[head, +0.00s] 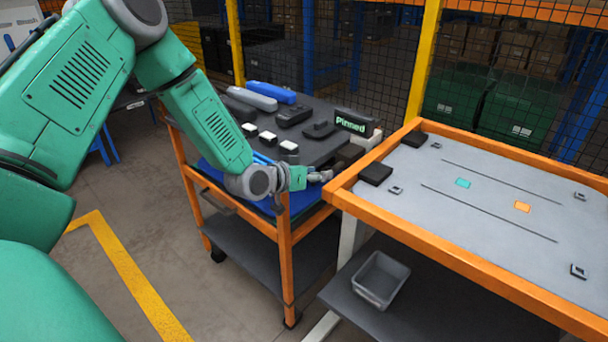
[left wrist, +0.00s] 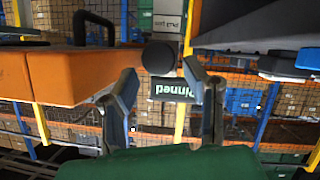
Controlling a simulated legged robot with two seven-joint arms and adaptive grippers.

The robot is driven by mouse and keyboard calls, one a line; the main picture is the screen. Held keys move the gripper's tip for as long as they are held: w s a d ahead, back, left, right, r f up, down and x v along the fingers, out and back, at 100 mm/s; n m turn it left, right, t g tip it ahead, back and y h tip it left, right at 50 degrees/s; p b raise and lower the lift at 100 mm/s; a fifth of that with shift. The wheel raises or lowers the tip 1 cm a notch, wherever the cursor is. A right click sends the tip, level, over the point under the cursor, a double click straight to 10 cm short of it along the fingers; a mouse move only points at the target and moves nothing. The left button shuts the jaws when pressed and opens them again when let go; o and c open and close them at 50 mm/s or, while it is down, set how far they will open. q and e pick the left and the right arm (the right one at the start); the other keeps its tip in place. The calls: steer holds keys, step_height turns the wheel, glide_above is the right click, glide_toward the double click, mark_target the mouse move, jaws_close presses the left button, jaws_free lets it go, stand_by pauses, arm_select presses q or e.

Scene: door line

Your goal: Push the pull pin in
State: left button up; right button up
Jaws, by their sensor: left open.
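In the left wrist view, a dark round knob (left wrist: 158,57), which looks like the pull pin's head, faces the camera between my fingertips. I cannot tell whether the fingers touch it. My left gripper (left wrist: 162,68) is open around it. In the head view my left gripper (head: 320,176) is at the near right corner of the orange-framed cart (head: 284,240), beside the orange-rimmed table. The pin is not clear there. A black sign reading "Pinned" (head: 352,122) stands on the cart top; it also shows in the left wrist view (left wrist: 172,91). My right gripper is not in view.
The orange-rimmed grey table (head: 480,185) adjoins the cart on the right. Black blocks, white-topped pieces and a blue part (head: 270,92) lie on the cart. A grey bin (head: 380,279) sits on a lower shelf.

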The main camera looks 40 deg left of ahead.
arm_select(q)
steer(key=v, duration=0.6)
steer(key=shift+s+a, duration=0.25)
steer(key=shift+s, duration=0.1)
steer(key=shift+d+r, duration=0.1)
